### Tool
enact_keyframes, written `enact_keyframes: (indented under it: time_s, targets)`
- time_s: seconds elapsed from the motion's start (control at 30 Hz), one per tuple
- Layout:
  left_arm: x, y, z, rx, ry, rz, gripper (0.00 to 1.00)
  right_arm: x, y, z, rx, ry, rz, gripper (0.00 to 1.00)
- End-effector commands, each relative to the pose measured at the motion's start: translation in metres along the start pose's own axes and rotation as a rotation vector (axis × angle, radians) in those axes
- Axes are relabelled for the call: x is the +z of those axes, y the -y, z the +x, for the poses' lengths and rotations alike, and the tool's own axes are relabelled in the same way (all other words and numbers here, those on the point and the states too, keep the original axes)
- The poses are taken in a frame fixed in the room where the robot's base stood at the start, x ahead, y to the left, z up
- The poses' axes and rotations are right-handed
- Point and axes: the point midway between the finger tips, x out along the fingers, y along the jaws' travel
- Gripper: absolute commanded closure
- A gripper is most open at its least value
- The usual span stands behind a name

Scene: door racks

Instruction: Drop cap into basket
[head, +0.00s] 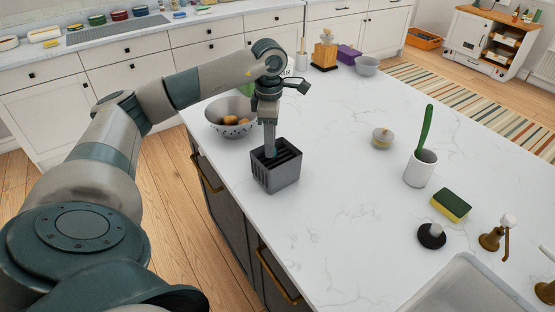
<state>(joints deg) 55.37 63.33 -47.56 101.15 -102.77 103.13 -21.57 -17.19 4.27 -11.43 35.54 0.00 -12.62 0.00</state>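A dark grey, slotted square basket (280,181) stands upright on the white counter, near its left edge. My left gripper (270,153) points straight down over the basket, with its tips at or just inside the open top. The fingers look narrow and overlap in this view, so I cannot tell whether they are open or hold anything. No cap is clearly seen in the gripper or basket; the basket's inside is mostly hidden. A round black piece with a grey knob (432,236), possibly a cap or stopper, lies on the counter at the right. My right gripper is not in view.
A colander bowl (216,115) with round brown food stands behind-left of the basket. A white cup (420,169) with a green utensil, a sponge (451,206), a small jar (382,138) and the sink (465,290) are at the right. The counter's middle is clear.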

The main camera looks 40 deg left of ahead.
Motion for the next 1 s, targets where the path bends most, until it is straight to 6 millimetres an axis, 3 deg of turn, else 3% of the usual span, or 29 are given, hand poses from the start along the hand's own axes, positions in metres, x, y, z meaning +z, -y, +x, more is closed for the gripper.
enact_keyframes:
  time_s: [0.57, 0.77, 1.0]
  targets:
    - [0.001, -0.001, -0.010, 0.003, 0.003, -0.001, 0.52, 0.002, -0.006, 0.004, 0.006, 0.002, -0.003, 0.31]
    - [0.001, -0.001, -0.035, 0.004, 0.004, 0.000, 0.52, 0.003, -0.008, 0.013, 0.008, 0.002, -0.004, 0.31]
    - [0.001, -0.001, -0.078, 0.004, 0.004, 0.001, 0.52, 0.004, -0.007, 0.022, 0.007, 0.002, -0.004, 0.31]
